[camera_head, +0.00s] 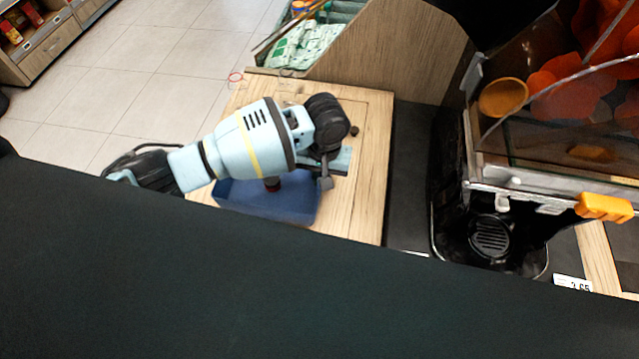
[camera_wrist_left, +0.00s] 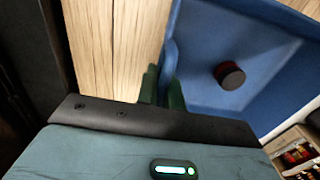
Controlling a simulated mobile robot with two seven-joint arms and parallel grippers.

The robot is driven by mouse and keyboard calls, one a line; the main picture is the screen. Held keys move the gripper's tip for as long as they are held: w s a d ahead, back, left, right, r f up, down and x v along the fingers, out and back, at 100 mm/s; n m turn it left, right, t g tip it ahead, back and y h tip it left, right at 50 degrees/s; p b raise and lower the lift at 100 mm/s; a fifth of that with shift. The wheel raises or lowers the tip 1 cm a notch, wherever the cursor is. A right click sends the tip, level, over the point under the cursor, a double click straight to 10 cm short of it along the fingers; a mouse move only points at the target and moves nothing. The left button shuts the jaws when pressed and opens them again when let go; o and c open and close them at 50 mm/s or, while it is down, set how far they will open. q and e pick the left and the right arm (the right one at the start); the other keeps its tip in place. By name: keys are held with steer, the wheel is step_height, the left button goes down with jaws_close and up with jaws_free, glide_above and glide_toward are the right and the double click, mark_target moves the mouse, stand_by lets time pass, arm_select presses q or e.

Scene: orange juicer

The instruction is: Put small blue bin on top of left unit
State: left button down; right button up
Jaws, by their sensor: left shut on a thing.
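The small blue bin (camera_head: 262,203) is over the wooden top of the left unit (camera_head: 365,190), partly behind my left arm. I cannot tell whether it touches the wood. In the left wrist view, the bin (camera_wrist_left: 205,50) lies to the right, with its open inside facing the camera. A small dark red and black round thing (camera_wrist_left: 230,75) is in it. My left gripper (camera_head: 326,180) is at the bin's edge. Its green fingers (camera_wrist_left: 162,88) are shut on the bin's wall in the wrist view. My right gripper is out of view.
A juicer (camera_head: 492,235) with oranges behind a clear cover stands right of the unit. A wooden-sided produce bin (camera_head: 385,50) with green packets is behind. Shelves (camera_head: 45,45) stand at the far left across open tiled floor (camera_head: 130,70). A large dark surface blocks the lower view.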

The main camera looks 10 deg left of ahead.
arm_select(q)
steer(key=f, duration=0.3)
steer(key=shift+a+f, duration=0.2)
steer(key=shift+f, duration=0.05)
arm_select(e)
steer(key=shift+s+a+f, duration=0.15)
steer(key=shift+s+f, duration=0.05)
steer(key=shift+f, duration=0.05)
arm_select(q)
steer(key=shift+f, duration=0.1)
steer(key=c, duration=1.5)
jaws_free()
steer(key=shift+c, duration=0.2)
steer(key=r+p, duration=0.1)
steer(key=r, duration=1)
steer(key=shift+d, duration=0.2)
steer(key=shift+r, duration=0.65)
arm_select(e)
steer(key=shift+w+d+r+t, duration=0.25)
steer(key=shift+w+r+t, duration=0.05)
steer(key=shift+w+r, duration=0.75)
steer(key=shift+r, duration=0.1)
